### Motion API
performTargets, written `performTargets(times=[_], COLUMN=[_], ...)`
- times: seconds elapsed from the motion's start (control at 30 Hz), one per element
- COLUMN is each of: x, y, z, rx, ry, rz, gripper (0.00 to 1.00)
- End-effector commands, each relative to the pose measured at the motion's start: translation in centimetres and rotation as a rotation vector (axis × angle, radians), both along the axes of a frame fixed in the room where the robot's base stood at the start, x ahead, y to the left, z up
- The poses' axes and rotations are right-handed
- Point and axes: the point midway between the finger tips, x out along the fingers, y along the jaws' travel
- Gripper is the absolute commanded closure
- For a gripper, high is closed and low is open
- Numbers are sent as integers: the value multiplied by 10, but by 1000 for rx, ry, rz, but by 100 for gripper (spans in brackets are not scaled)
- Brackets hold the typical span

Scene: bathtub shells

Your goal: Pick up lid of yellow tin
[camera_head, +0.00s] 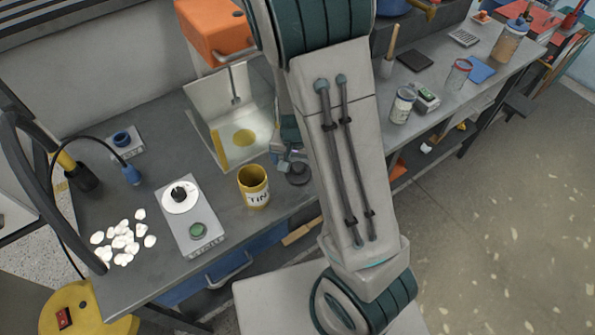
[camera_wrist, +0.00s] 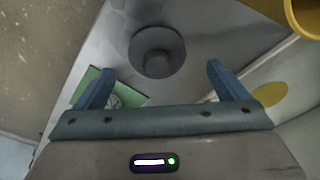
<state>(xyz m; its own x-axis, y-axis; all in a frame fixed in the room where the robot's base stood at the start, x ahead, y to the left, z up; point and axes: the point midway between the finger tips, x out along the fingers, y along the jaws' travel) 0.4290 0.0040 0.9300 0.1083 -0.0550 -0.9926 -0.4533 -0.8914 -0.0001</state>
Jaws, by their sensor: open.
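The yellow tin (camera_head: 254,190), marked TIN, stands upright on the grey bench with its top open. Part of its rim shows in the wrist view's top right corner (camera_wrist: 300,18). A dark grey round piece with a raised knob (camera_head: 299,174) lies on the bench to the right of the tin; it looks like a lid. In the wrist view this dark piece (camera_wrist: 157,52) is just beyond my fingertips, between their lines. My gripper (camera_wrist: 160,70) is open and empty. In the head view my gripper (camera_head: 287,160) is partly hidden by my arm.
A pale open-fronted box (camera_head: 205,112) with a yellow disc (camera_head: 243,137) inside stands behind the tin. A scale (camera_head: 190,225) and white pebbles (camera_head: 125,240) are to the left. A green card (camera_wrist: 88,84) lies by my left finger in the wrist view.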

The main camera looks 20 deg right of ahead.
Motion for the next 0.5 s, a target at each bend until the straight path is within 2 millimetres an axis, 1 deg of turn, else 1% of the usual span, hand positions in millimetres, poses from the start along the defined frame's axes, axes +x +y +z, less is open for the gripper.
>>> performTargets(times=[0.03,0.2,0.33,0.5], x=[-1,1,2,3], y=[-3,-6,-5,-5], z=[-8,-28,-35,-35], rx=[-1,-1,1,0], ry=[4,3,2,0], rz=[-5,-2,-2,-1], gripper=[6,6,6,6])
